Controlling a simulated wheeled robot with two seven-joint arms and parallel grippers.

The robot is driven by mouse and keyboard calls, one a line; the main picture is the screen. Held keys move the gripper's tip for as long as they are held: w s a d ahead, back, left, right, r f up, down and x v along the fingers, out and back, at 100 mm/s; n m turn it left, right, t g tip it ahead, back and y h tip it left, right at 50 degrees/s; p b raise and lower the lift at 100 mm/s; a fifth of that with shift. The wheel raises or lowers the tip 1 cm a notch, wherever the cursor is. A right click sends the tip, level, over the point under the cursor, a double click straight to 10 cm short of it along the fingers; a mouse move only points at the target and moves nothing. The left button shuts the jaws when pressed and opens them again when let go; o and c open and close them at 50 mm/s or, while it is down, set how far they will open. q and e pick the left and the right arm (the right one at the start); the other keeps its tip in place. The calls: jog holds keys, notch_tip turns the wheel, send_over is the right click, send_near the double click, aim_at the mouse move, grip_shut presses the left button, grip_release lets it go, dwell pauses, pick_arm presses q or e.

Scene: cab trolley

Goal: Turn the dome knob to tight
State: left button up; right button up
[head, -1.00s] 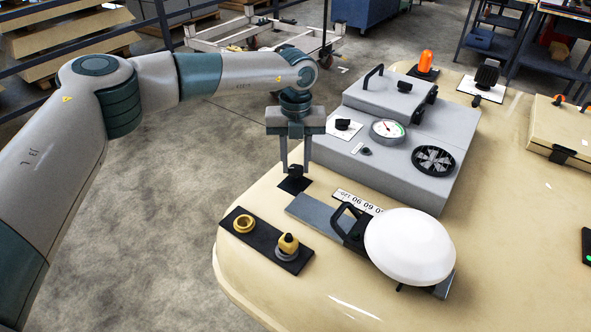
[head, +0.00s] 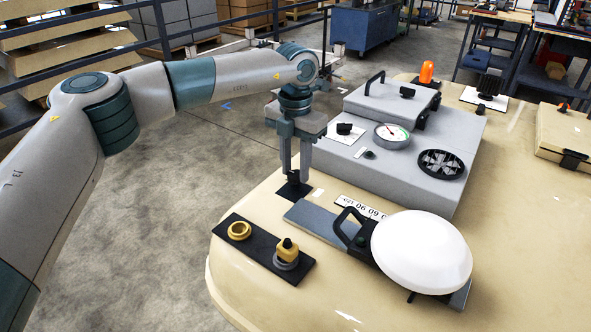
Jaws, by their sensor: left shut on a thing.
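My left gripper (head: 295,173) points down with its fingers shut on a small black knob (head: 293,179). The knob stands on a black square plate (head: 294,193) near the left edge of the cream top; the fingers hide much of it. A white dome (head: 422,252) sits on a grey slide plate (head: 318,225), with a black handle (head: 347,221) at its left side. A small dark greenish knob (head: 361,241) shows beside the dome. Any marking for tight is not readable. My right gripper is not in view.
A number scale (head: 360,207) lies beside the slide plate. A grey box with a gauge (head: 392,135) stands behind.

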aim_at(295, 173)
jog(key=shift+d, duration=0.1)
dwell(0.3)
pick_arm(q)
jog(key=o, duration=1.1)
jog(key=shift+c, duration=0.2)
jog(key=shift+r, duration=0.1)
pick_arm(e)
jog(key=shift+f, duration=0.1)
pick_arm(q)
jog(key=shift+r, duration=0.5)
notch_tip(295, 173, up, 16)
jog(key=b, duration=0.2)
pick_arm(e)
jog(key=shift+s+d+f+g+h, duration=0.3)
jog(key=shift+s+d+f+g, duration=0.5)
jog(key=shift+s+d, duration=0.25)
